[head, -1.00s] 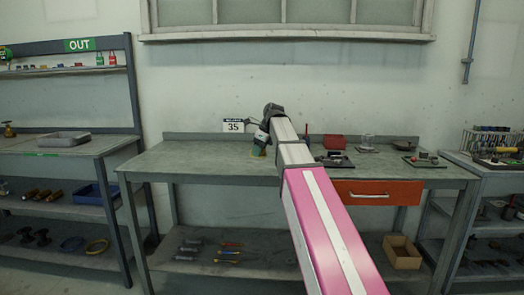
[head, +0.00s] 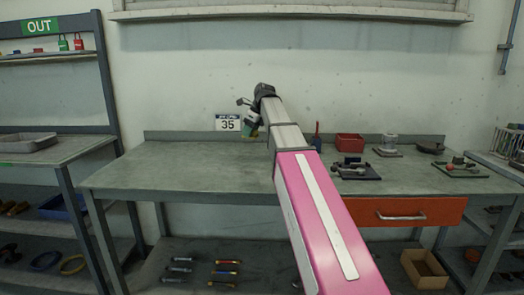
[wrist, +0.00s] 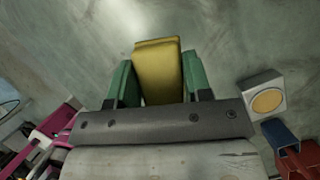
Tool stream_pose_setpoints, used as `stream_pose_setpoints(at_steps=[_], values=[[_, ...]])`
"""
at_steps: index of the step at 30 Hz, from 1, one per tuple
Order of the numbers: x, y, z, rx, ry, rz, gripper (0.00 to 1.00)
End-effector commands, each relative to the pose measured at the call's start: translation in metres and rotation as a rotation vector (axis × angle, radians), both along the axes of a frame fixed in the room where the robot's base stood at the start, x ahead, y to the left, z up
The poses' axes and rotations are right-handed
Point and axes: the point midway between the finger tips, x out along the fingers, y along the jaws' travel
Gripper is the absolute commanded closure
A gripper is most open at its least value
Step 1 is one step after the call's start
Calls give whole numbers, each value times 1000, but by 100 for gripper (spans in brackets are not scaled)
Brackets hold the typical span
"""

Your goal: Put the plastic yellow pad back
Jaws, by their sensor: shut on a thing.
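The yellow pad (wrist: 158,70) is a block held between the green fingers of my gripper (wrist: 156,82) in the wrist view. Its far end sticks out slightly past the fingertips, and a grey-green surface shows behind it. In the head view, my gripper (head: 250,133) is over the back of the workbench (head: 180,178), in front of the sign marked 35 (head: 228,123). My arm and wrist hide much of the gripper there, and the pad cannot be made out clearly.
A red bin (head: 350,143), a black tray with parts (head: 356,170) and another tray of parts (head: 460,168) stand on the bench's right side. The bench's left half is clear. In the wrist view, a pale block with an orange-yellow disc (wrist: 266,101) is right of my gripper.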

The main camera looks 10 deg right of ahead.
Motion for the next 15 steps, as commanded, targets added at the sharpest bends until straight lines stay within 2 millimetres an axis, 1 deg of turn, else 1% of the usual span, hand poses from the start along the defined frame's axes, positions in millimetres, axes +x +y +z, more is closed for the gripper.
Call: stream_pose_setpoints(at_steps=[2, 5, 15], values=[[4, -3, -2, 0, 0, 0, 77], [15, -11, -10, 0, 1, -2, 77], [67, -55, -50, 0, 2, -3, 77]])
